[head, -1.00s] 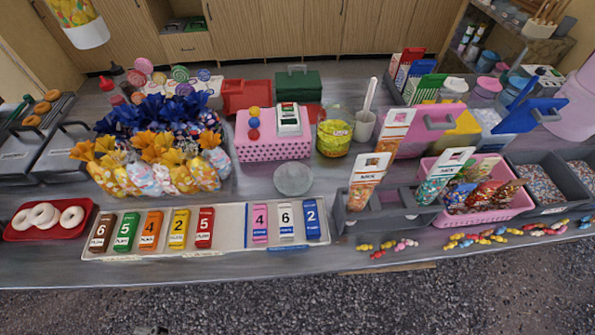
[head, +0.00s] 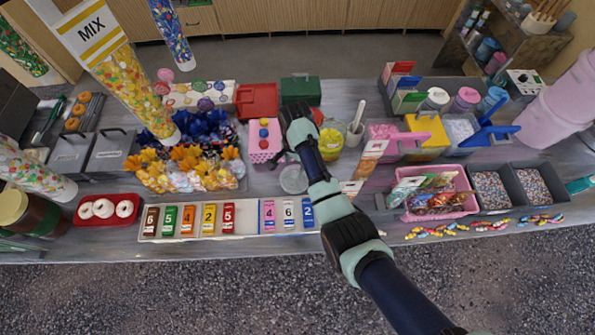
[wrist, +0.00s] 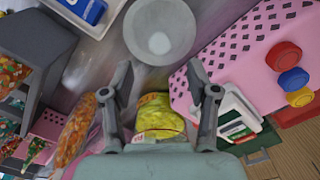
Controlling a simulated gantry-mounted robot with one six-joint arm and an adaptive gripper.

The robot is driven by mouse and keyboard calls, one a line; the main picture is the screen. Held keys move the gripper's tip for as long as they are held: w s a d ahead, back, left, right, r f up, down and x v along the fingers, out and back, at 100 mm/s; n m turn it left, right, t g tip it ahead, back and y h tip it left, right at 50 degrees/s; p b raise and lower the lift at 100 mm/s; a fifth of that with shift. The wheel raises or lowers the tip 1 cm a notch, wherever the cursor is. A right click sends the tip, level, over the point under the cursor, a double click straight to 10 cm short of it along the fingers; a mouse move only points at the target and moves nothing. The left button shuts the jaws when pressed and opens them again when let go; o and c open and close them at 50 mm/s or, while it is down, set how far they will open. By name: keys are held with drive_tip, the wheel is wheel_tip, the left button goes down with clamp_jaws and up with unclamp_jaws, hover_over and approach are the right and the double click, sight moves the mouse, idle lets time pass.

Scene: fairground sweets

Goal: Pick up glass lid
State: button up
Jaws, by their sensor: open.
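The glass lid (head: 293,180) is a round, pale, see-through disc lying flat on the grey counter, just behind the number-tag tray. In the wrist view the lid (wrist: 160,28) is at the top centre, with a lighter round spot in its middle. My gripper (head: 285,157) is above the counter, a little behind the lid in the head view. In the wrist view my gripper (wrist: 163,88) has its two fingers spread apart with nothing between them. The lid lies beyond the fingertips, apart from them. My arm partly hides the area to the lid's right.
The numbered tray (head: 250,222) lies in front. A pink basket (head: 440,210) is to the right. Sweet-filled tubes (head: 128,90) are at upper left.

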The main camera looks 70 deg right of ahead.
sight(295, 173)
drive_tip(key=f, duration=0.2)
drive_tip(key=f+b, duration=0.1)
drive_tip(key=f, duration=0.4)
drive_tip(key=shift+a+f, duration=0.25)
drive_tip(key=shift+c, duration=0.3)
clamp_jaws()
